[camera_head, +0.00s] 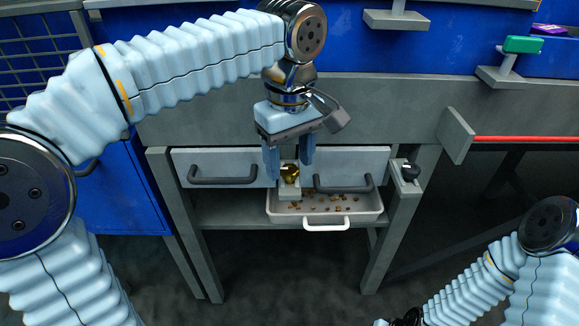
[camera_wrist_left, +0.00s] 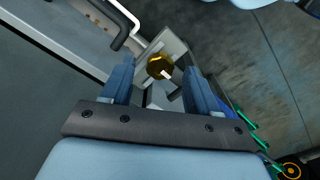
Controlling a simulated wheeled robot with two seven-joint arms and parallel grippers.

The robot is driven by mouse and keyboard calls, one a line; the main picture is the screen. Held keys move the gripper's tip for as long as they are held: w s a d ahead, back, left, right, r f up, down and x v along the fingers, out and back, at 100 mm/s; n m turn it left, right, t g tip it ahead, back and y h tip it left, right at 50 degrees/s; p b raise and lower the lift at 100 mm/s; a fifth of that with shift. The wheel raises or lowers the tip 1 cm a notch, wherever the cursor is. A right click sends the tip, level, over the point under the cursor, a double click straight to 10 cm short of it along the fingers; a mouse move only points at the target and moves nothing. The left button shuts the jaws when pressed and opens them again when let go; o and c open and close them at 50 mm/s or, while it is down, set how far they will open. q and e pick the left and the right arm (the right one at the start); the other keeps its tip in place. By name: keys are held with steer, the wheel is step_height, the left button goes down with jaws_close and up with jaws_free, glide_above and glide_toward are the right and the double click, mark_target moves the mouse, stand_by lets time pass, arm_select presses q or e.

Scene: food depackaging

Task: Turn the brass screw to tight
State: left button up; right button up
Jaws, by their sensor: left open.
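The brass screw (camera_head: 290,171) sits on a small grey bracket at the front of the bench, between two drawer handles. It also shows in the left wrist view (camera_wrist_left: 159,67), with a white mark on its edge. My left gripper (camera_head: 290,166) is open and points down, with one blue finger on each side of the screw. In the left wrist view the fingertips (camera_wrist_left: 158,82) stand apart, just short of the screw, and I see no clear contact. My right arm comes in at the lower right; its gripper cannot be made out clearly.
A white tray (camera_head: 326,226) with brown crumbs lies below the screw. Drawer handles (camera_head: 222,181) (camera_head: 343,189) flank it. A black knob (camera_head: 410,171) sits on a bracket to the right. A red bar (camera_head: 525,138) and a green-topped stand (camera_head: 523,45) are at the right.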

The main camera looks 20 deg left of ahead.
arm_select(q)
steer(key=shift+f, duration=0.45)
steer(key=shift+c, duration=0.2)
steer(key=c, duration=1)
steer(key=shift+r, duration=0.1)
